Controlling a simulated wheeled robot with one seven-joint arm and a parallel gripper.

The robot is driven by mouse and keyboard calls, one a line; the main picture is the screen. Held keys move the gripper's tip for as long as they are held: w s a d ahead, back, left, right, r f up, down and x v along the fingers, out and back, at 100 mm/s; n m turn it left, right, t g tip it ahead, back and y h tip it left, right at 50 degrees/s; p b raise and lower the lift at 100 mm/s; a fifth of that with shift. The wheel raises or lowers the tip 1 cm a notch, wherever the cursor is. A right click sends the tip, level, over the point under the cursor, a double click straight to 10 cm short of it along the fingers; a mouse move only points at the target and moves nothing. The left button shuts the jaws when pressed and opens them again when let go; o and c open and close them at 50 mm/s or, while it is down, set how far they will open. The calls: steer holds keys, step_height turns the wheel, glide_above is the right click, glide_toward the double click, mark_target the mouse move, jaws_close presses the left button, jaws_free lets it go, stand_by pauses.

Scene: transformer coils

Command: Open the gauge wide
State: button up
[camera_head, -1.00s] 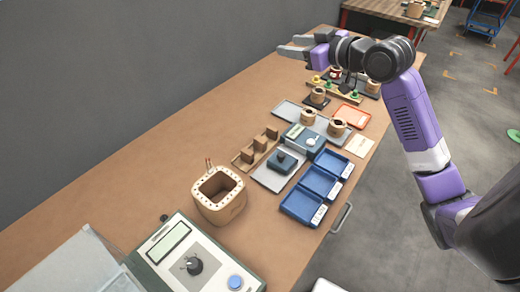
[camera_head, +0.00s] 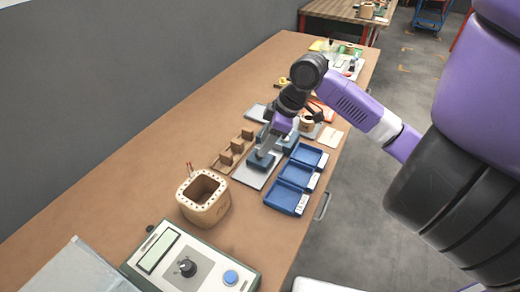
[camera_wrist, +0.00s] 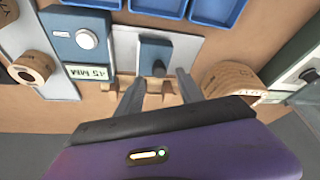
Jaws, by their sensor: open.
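A dark blue block (camera_wrist: 155,55) stands on a grey plate (camera_wrist: 195,50) in the wrist view; in the head view the block (camera_head: 261,161) is low on its plate (camera_head: 246,179). I cannot tell for certain which of the two is the gauge. My gripper (camera_wrist: 160,82) is open and empty, its fingers spread either side of the block's line. In the head view my gripper (camera_head: 265,145) points down over the block.
Blue trays (camera_head: 287,198) lie right of the plate. A wooden stand (camera_head: 234,150) with upright blocks is left of it. A wooden coil former (camera_head: 203,199) and a console with a dial (camera_head: 190,262) are nearer. The table's left side is bare.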

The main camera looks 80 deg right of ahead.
steer(key=shift+x, duration=1.9)
jaws_close()
